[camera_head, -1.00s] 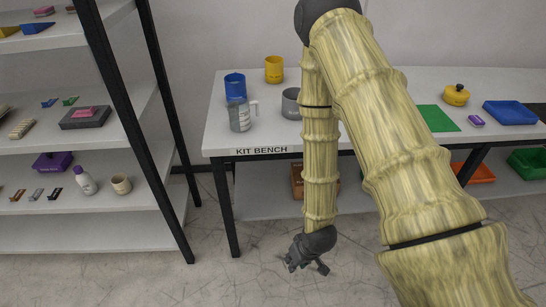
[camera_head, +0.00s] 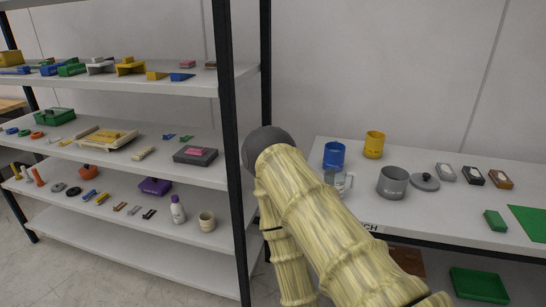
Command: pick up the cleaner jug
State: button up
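A clear jug with a handle (camera_head: 338,183) stands on the bench at right, partly hidden by my arm. My arm crosses the middle of the view and runs down out of the frame. My gripper is below the picture edge and not visible.
A beige cup (camera_head: 207,222) stands just right of the bottle, and a purple box (camera_head: 155,187) lies behind it to the left. A black rack post (camera_head: 232,150) rises between rack and bench. A grey pot (camera_head: 392,182) and blue mug (camera_head: 334,155) stand on the bench.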

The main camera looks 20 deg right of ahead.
aim_at(334, 152)
jog(key=u, duration=0.75)
jog(key=i, duration=1.1)
jog(key=z, duration=2.5)
